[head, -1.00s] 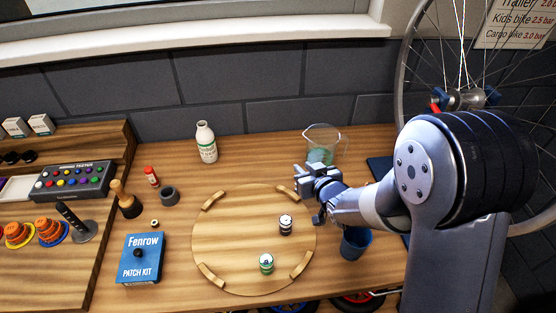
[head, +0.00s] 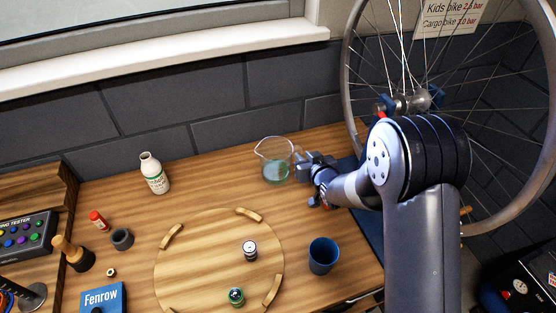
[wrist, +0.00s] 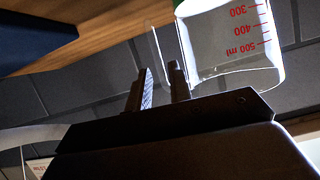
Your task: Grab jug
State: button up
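The jug (head: 274,163) is clear, with bluish liquid low inside, and stands upright at the back of the wooden bench. My gripper (head: 303,165) is at its right side, by the handle, in the head view. In the wrist view the jug (wrist: 232,45) shows red volume marks, upside down. There my gripper (wrist: 160,85) has its two fingers apart, with a gap between them. The jug's clear handle strip (wrist: 154,45) runs down toward that gap. I cannot tell whether a finger touches it.
A white bottle (head: 154,175) stands left of the jug. A round wooden board (head: 205,255) with raised edge blocks holds two small jars. A blue cup (head: 323,256) stands front right. A bike wheel (head: 352,105) rises behind my arm. Bench between bottle and jug is clear.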

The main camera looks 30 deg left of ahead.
aim_at(301, 153)
jog(key=shift+p+x, duration=0.4)
jog(key=shift+x, duration=1.15)
jog(key=shift+c, duration=0.2)
grip_shut()
